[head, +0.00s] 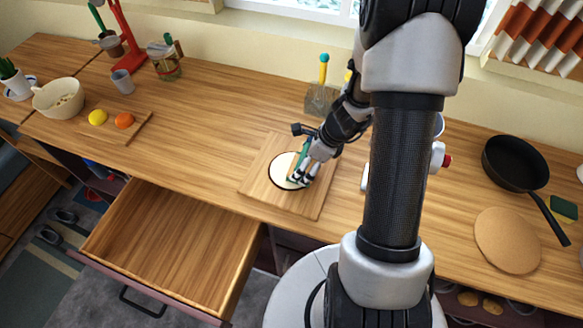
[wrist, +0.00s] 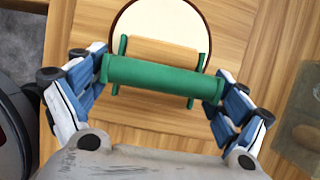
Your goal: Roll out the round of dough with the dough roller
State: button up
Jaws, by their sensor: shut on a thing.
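The round of dough (head: 283,168) is a pale disc with a dark rim, lying flat on a square wooden board (head: 258,178) on the counter. In the wrist view the dough (wrist: 150,18) is at the top, partly hidden by the roller. The dough roller (wrist: 160,80) has a green handle, green side arms and a wooden cylinder (wrist: 165,52) over the near part of the dough. My gripper (head: 303,172) is at the board; in the wrist view my gripper (wrist: 163,82) is shut on the roller's green handle, one finger at each end. I cannot tell whether the cylinder touches the dough.
An empty drawer (head: 175,240) stands open at the front, left of the board. A black pan (head: 513,163) and a round cork mat (head: 507,240) lie to the right. The counter left of the board is clear.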

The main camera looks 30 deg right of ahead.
jog(key=shift+o, duration=0.2)
jog(key=shift+f, duration=0.1)
jog(key=shift+w+a, duration=0.55)
jog(key=shift+a, duration=0.1)
jog(key=shift+c, duration=0.2)
notch_tip(320, 180, up, 7)
jog(key=p, duration=0.7)
jog(key=shift+d, duration=0.1)
